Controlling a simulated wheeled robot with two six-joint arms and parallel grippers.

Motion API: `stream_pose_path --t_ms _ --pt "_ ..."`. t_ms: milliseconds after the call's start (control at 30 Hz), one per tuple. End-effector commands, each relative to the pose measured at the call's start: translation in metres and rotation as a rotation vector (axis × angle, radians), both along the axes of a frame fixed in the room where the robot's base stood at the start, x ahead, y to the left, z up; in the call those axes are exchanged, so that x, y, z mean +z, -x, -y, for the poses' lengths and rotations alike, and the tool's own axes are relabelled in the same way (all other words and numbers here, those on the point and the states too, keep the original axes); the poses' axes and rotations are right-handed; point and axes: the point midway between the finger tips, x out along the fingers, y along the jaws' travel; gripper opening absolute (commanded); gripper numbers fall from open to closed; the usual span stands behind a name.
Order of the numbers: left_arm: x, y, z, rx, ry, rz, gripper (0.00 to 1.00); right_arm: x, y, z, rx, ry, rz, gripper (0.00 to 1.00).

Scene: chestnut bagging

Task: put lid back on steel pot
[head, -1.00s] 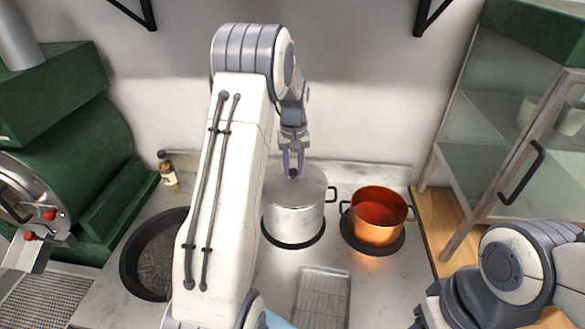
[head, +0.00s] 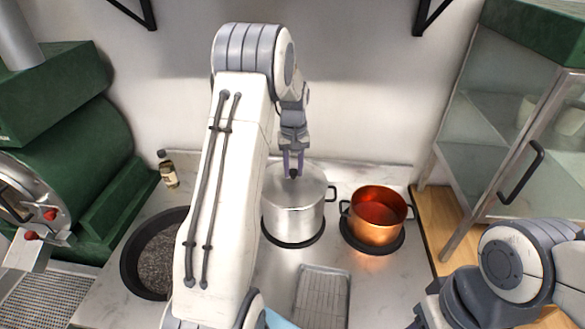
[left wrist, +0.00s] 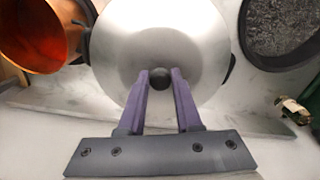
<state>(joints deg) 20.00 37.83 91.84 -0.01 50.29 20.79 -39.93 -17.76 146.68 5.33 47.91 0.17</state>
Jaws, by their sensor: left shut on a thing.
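The steel pot (head: 293,218) stands on a dark round base in the middle of the counter. Its shiny lid (head: 312,179) lies over the pot's top and looks level; whether it is fully seated I cannot tell. My left gripper (head: 293,172) reaches down from above and is shut on the lid's dark round knob. In the left wrist view the purple fingers (left wrist: 160,80) sit on both sides of the knob (left wrist: 160,78), above the lid (left wrist: 160,35). My right gripper is out of view; only part of my right arm shows at the lower right.
A dark round pan (head: 131,278) is at the left, partly behind my left arm. A metal tray (head: 322,296) lies in front. A small bottle (head: 168,172) stands at the back left. A glass cabinet (head: 490,150) is at the right.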

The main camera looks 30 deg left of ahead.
Motion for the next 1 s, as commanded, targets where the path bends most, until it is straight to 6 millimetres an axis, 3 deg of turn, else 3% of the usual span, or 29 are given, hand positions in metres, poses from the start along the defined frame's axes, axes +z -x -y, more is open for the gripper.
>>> stream_pose_path --t_ms 367,400,467,700,800,1000 --pt "0.0002 -0.0001 -0.0001 0.0 0.0 0.0 0.0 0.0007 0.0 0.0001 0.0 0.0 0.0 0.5" --pt "0.0002 -0.0001 -0.0001 0.0 0.0 0.0 0.45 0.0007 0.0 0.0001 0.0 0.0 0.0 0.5" --pt "0.0002 -0.0001 -0.0001 0.0 0.0 0.0 0.67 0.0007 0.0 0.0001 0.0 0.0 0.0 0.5" --pt "0.0001 0.0 0.0 0.0 0.0 0.0 0.68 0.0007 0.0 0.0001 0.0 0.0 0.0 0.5" --pt "-0.0003 0.0002 0.0001 0.0 0.001 -0.001 0.98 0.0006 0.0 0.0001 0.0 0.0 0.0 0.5" --pt "-0.0003 0.0002 0.0001 0.0 0.001 -0.001 0.98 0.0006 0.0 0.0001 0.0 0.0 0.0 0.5"
